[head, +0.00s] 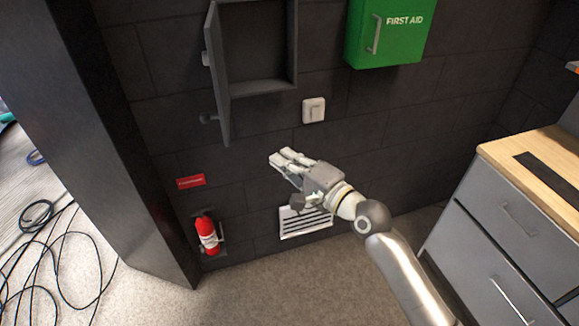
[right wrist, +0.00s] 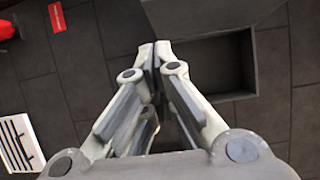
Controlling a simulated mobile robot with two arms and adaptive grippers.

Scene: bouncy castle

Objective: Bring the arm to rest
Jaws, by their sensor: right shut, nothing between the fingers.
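My right gripper (head: 281,163) is in the middle of the head view, in front of the dark tiled wall. Its arm comes in from the bottom right. In the right wrist view the gripper's fingers (right wrist: 155,62) meet at the tips, with nothing between them. The gripper is below a white wall switch (head: 314,110) and below the open wall cabinet (head: 263,87). My left gripper does not show in either view.
The cabinet's grey door (head: 219,75) stands open. A green first aid box (head: 392,35) hangs right of it. A fire extinguisher (head: 208,238) and a white vent (head: 305,222) are low on the wall. A drawer unit (head: 508,215) stands at right. Cables (head: 62,262) lie at left.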

